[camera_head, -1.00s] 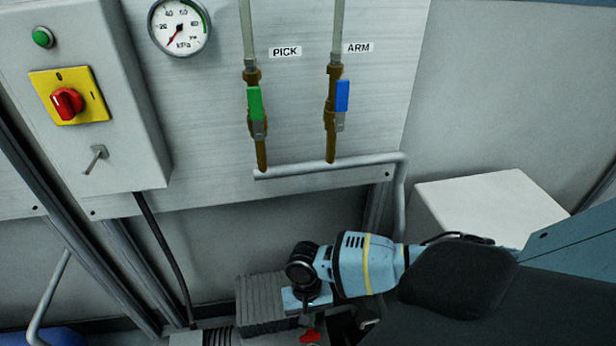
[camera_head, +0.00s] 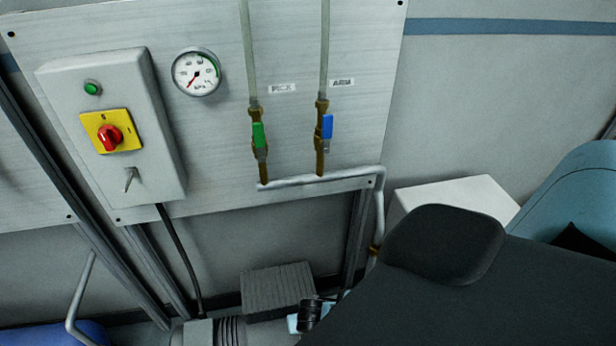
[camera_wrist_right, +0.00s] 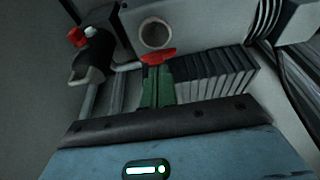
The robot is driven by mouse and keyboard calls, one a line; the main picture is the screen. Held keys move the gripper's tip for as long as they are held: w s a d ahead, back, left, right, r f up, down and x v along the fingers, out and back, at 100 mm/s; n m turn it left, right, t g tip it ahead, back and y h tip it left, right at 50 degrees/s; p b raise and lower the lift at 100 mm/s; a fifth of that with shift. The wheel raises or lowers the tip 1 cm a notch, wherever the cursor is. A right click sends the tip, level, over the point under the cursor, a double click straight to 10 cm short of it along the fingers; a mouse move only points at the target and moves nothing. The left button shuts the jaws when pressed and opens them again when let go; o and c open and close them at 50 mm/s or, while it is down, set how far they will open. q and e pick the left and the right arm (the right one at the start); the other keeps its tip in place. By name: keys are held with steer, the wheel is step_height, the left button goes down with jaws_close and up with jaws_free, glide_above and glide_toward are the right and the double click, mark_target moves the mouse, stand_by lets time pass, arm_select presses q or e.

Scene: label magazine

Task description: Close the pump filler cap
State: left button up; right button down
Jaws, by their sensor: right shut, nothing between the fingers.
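The pump (camera_head: 213,332) shows only in part at the bottom of the head view, with a ribbed grey block (camera_head: 278,290) behind it. In the right wrist view, a red winged part (camera_wrist_right: 158,56), apparently the filler cap, sits just beyond the fingertips of my right gripper (camera_wrist_right: 157,74). The green fingers are together and empty, and look close to or touching the red part. I cannot tell whether the cap is seated. In the head view my dark arm hides the cap and the right fingers. My left gripper is not in view.
In the wrist view, a round port (camera_wrist_right: 155,33) lies beyond the red part, and a pipe fitting with a red knob (camera_wrist_right: 76,37) stands left. Grey fins (camera_wrist_right: 215,75) lie right. In the head view, a white box (camera_head: 455,197) and wall pipe (camera_head: 379,210) stand near my arm.

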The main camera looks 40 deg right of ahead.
steer(key=shift+s+a+f+t, duration=0.15)
steer(key=shift+s+a+t, duration=0.15)
steer(key=shift+s, duration=0.1)
steer(key=shift+s+a+f+t+h, duration=0.15)
steer(key=shift+s+f+t+h, duration=0.2)
steer(key=shift+s+t+h, duration=0.15)
arm_select(q)
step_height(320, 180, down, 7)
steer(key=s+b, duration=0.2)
steer(key=b, duration=0.5)
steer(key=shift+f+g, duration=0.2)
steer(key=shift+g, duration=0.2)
arm_select(e)
steer(key=s+a+f+t+h, duration=0.1)
steer(key=s+a+f+t, duration=0.1)
steer(key=s+f, duration=0.2)
step_height(320, 180, down, 2)
steer(key=shift+s+a+f, duration=0.15)
steer(key=shift+a+f, duration=0.05)
steer(key=shift+a, duration=0.15)
arm_select(q)
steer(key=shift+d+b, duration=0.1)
steer(key=shift+b, duration=0.2)
arm_select(e)
steer(key=shift+s+f, duration=0.1)
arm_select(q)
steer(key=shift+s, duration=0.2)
